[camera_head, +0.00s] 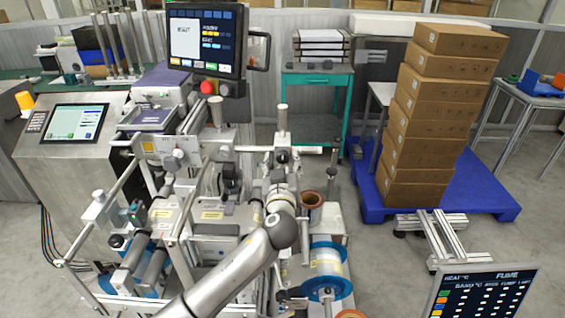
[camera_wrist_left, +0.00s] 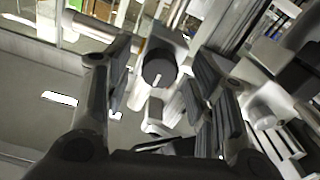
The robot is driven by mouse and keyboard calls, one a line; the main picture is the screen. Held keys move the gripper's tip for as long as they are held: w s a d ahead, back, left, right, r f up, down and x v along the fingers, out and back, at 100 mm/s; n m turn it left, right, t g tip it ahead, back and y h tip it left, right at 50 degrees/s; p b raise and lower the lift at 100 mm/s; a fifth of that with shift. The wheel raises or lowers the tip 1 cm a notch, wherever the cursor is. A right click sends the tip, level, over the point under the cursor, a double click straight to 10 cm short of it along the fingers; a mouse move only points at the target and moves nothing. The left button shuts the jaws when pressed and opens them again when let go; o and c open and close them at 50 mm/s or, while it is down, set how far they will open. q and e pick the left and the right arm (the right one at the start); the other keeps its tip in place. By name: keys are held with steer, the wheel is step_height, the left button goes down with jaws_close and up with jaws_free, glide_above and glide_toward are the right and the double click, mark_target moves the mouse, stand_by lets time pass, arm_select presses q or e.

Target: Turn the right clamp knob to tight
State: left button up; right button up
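A round dark grey knob (camera_wrist_left: 160,68) with a white pointer line shows in the left wrist view, on a pale block of the machine. My left gripper (camera_wrist_left: 163,60) is open, with one finger on each side of the knob. I see no clear contact. In the head view my left arm reaches up from the bottom to the middle of the machine (camera_head: 210,215), and my left gripper (camera_head: 277,190) shows small at the right-hand clamp post (camera_head: 282,123). The knob cannot be made out clearly there. My right gripper is out of view.
A monitor (camera_head: 205,40) hangs above the machine, and a second screen (camera_head: 485,295) stands at bottom right. A blue-flanged reel (camera_head: 326,265) is right of my arm. Stacked cartons (camera_head: 432,120) stand on a blue pallet (camera_head: 480,195). Clear floor lies at far right.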

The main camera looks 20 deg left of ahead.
arm_select(q)
steer(key=c, duration=0.9)
steer(key=shift+c, duration=0.2)
